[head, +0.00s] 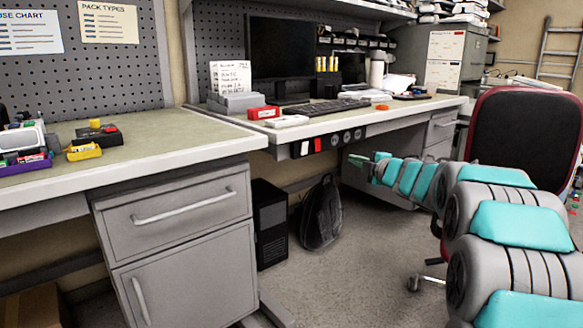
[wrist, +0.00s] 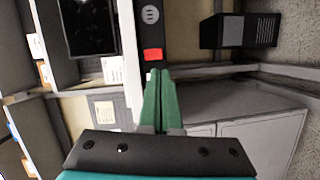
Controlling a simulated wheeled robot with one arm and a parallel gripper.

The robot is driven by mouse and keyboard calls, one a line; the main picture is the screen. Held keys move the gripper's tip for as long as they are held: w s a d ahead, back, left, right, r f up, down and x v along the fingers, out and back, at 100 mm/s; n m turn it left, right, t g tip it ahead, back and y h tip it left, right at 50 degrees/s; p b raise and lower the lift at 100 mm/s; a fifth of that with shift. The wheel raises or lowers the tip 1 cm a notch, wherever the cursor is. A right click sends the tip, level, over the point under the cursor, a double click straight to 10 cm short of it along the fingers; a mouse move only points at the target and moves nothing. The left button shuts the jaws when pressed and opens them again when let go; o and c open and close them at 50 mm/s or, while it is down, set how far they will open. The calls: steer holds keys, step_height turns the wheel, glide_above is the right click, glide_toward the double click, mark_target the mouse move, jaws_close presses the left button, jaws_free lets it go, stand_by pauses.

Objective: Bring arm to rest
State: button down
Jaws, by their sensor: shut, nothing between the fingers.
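My arm (head: 518,226) with grey joints and teal covers reaches in from the right in the head view, stretched toward the desk's front edge. My gripper (head: 353,158) is at its far end, small in this view, in the open space before the desk. In the wrist view my gripper's green fingers (wrist: 157,72) lie side by side, closed together, with nothing between them. The wrist view is turned on its side.
A desk (head: 355,127) with a monitor (head: 287,52) and keyboard (head: 322,107) stands behind my gripper. A red and black chair (head: 524,135) is close to my arm. A workbench (head: 150,139) with drawers is at left. A backpack (head: 321,214) and black computer case (head: 270,224) are below the desk.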

steer(key=s+d+f+m+g+h, duration=0.2)
steer(key=s+d+m+h, duration=0.4)
steer(key=s+m+h, duration=0.3)
steer(key=s+f+m+g+h, duration=0.1)
steer(key=s+f+m+g, duration=0.55)
steer(key=s, duration=0.85)
steer(key=s+a+f+m+g+y, duration=0.1)
steer(key=s+a+f+g, duration=0.2)
steer(key=s, duration=0.9)
steer(key=s+a+f+m+g+y, duration=0.1)
steer(key=s+a+f, duration=0.5)
steer(key=s, duration=0.6)
steer(key=s+a+f+m+g+y, duration=0.2)
steer(key=s+a+f+g, duration=0.3)
steer(key=s, duration=0.7)
steer(key=shift+a+m, duration=0.25)
steer(key=shift+m, duration=0.2)
steer(key=shift+w, duration=0.2)
